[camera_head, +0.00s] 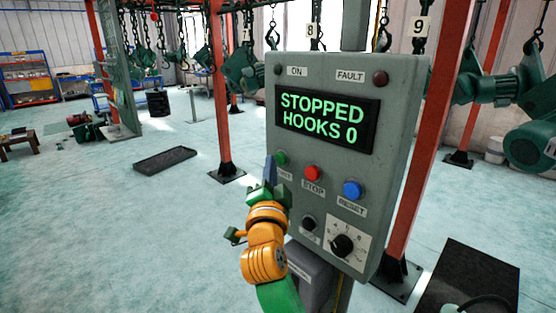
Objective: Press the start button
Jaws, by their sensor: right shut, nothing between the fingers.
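The grey control box (398,75) stands in front of me at centre right. Its display (326,117) reads "STOPPED HOOKS 0" in green. The green start button (281,158) is at the left of the button row, its label partly hidden by my gripper. The red stop button (312,173) and the blue reset button (352,190) sit to its right. My right gripper (269,165) is shut and empty, with its tips just left of the green button. I cannot tell whether they touch it. My left gripper is not in view.
A black button (308,223) and a rotary dial (342,245) sit lower on the box. Red posts (425,150) stand behind it. Green hoists on chains (243,68) hang at the back. A dark tray (165,159) lies on the open floor at left.

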